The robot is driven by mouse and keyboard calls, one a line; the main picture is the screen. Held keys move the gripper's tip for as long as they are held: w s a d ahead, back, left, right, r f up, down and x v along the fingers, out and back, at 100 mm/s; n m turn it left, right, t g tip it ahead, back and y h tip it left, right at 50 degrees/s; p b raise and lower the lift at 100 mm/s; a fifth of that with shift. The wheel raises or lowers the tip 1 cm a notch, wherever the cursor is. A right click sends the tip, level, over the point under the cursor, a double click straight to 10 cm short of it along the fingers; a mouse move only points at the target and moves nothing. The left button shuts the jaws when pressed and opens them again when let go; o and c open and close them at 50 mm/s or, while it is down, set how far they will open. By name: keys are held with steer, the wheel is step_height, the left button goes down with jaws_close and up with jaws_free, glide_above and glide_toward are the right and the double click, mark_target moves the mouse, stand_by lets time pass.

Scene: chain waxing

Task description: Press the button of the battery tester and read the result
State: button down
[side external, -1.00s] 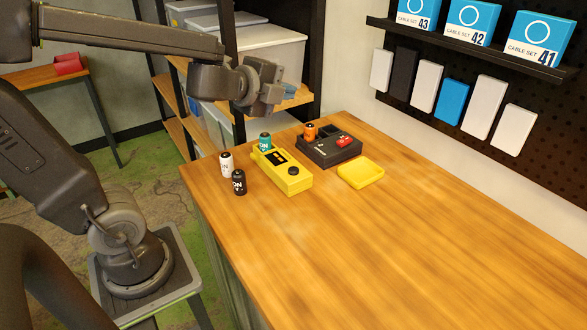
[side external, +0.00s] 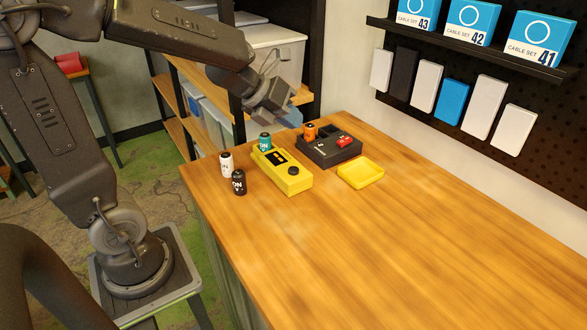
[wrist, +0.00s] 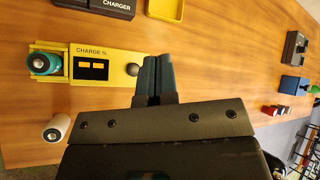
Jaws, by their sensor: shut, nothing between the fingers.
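The yellow battery tester (side external: 297,183) lies on the wooden bench. A teal battery (side external: 265,141) stands at its far end. The tester (wrist: 110,54) also shows in the wrist view, marked "CHARGE %". Its dark display (wrist: 91,69) shows two orange blocks that I cannot read as a number. The round dark button (side external: 293,171) is at the near end, and it also shows in the wrist view (wrist: 132,69). My gripper (side external: 291,120) is shut and empty, above the bench and apart from the tester. In the wrist view its fingertips (wrist: 157,60) appear just right of the button.
A white battery (side external: 227,165) and a black battery (side external: 239,182) stand left of the tester. A dark charger (side external: 318,157) with an orange battery (side external: 309,131) is behind it. A yellow tray (side external: 361,173) lies to the right. The front of the bench (side external: 400,250) is clear.

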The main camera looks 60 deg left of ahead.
mark_target(292, 168)
steer(key=shift+f, duration=0.15)
steer(key=shift+f, duration=4.25)
steer(key=shift+f, duration=0.2)
steer(key=shift+f, duration=0.25)
steer(key=shift+f, duration=0.45)
steer(key=shift+r, duration=0.9)
steer(key=shift+r, duration=2.5)
